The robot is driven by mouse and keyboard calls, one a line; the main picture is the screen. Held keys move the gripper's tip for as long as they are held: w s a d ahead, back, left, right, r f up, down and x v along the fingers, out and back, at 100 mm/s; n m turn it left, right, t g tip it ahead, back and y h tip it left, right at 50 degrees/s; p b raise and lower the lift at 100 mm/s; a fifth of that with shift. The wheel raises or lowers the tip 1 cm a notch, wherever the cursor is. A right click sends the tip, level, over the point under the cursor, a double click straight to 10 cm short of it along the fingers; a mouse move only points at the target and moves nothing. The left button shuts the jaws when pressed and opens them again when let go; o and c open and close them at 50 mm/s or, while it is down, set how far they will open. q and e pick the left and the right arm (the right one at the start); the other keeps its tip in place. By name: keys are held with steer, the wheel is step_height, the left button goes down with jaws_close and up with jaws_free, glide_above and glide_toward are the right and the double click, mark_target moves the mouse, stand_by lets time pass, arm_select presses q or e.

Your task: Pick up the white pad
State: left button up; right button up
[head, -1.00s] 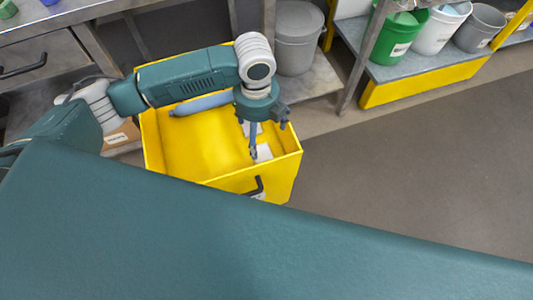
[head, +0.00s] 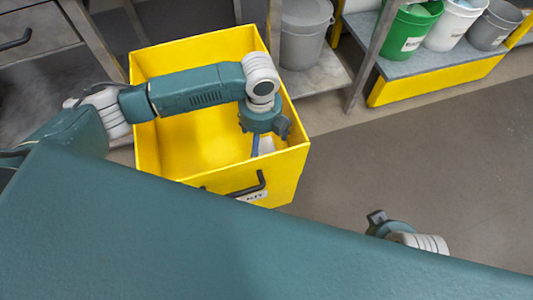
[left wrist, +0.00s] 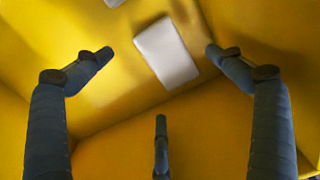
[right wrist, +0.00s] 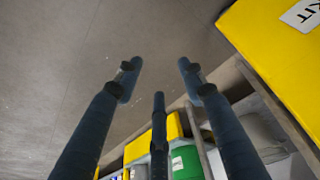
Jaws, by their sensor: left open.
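A white pad (left wrist: 166,52) lies on the yellow floor inside the yellow bin (head: 285,160); part of it shows in the head view (head: 267,145). My left gripper (left wrist: 160,54) is inside the bin, above the pad. Its fingers are spread, with the pad beyond and between the fingertips, and nothing is held. In the head view the left gripper (head: 256,145) partly hides the pad. My right gripper (right wrist: 160,67) is open and empty over the floor, outside the bin.
The bin's walls surround the left gripper; a black handle (head: 248,187) is on its front. A grey bucket (head: 303,32) stands behind, and a green bucket (head: 408,30) sits on the shelf at right. Grey floor (head: 420,150) right of the bin is clear.

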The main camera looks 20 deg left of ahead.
mark_target(262, 153)
arm_select(q)
steer(key=shift+f, duration=0.5)
steer(key=shift+f+b, duration=0.4)
steer(key=shift+f, duration=0.1)
step_height(262, 153, down, 3)
steer(key=shift+r+b, duration=0.2)
steer(key=shift+b, duration=0.35)
steer(key=shift+f, duration=0.45)
arm_select(e)
steer(key=shift+v, duration=0.85)
steer(key=shift+s+d, duration=0.1)
steer(key=shift+s, duration=0.05)
arm_select(q)
steer(key=c, duration=1)
